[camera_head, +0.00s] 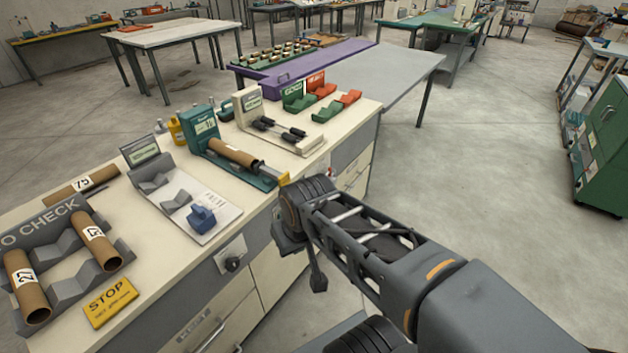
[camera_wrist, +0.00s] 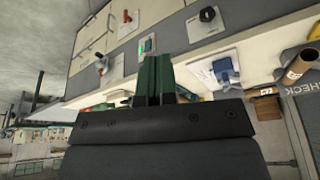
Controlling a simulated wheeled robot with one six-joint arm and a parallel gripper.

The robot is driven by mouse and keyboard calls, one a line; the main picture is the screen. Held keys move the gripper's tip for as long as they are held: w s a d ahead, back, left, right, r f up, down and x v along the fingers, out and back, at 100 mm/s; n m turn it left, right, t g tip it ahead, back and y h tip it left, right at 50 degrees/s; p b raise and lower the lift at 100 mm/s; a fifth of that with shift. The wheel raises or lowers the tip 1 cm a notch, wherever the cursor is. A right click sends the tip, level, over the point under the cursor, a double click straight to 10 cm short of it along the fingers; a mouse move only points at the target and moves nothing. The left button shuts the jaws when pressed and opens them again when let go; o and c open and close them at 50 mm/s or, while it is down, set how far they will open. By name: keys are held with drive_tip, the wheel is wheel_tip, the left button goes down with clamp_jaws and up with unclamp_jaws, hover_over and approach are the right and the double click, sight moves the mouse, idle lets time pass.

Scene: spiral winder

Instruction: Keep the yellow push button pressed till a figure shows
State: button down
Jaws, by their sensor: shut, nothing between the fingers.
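In the head view a teal measuring device (camera_head: 201,122) stands on the bench with a small display on its upright part. A brown tube (camera_head: 232,154) lies along its base. A small yellow block (camera_head: 284,178), which looks like the push button, sits at the device's near right end. I cannot tell whether it is pressed, and I cannot read a figure on the display. My gripper's green fingers (camera_wrist: 157,62) are shut and empty in the wrist view, over the bench's front edge. In the head view my wrist hides them. Contact with the button cannot be seen.
A blue clamp (camera_head: 202,217) sits on a white sheet. A grey rack (camera_head: 75,255) with tubes and a yellow STOP sign (camera_head: 111,301) are at the left. A black knob (camera_head: 232,264) sticks out of the bench front. A cream stand (camera_head: 277,125) is behind the device.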

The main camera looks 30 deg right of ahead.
sight(286, 180)
idle(0.3)
drive_tip(key=w+f+m+y+b, duration=0.8)
drive_tip(key=f+m+y+b, duration=0.15)
drive_tip(key=m, duration=0.55)
drive_tip(key=w+d+f+m+t+h+b, duration=0.1)
drive_tip(key=w+d+m+t+b, duration=0.2)
drive_tip(key=d+m+t, duration=0.3)
drive_tip(key=w+d+f+m+t+h+b, duration=0.1)
drive_tip(key=w+d+f+m+t+b, duration=0.1)
drive_tip(key=w+d+m+t, duration=0.4)
drive_tip(key=d+m+b, duration=0.1)
drive_tip(key=d+m, duration=0.3)
drive_tip(key=d, duration=0.2)
drive_tip(key=shift+w+d+t, duration=0.15)
drive_tip(key=shift+d+t, duration=0.05)
drive_tip(key=shift+t, duration=0.2)
drive_tip(key=shift+f, duration=0.1)
drive_tip(key=x, duration=1.4)
drive_tip(key=shift+a+b, duration=0.1)
drive_tip(key=shift+b, duration=0.2)
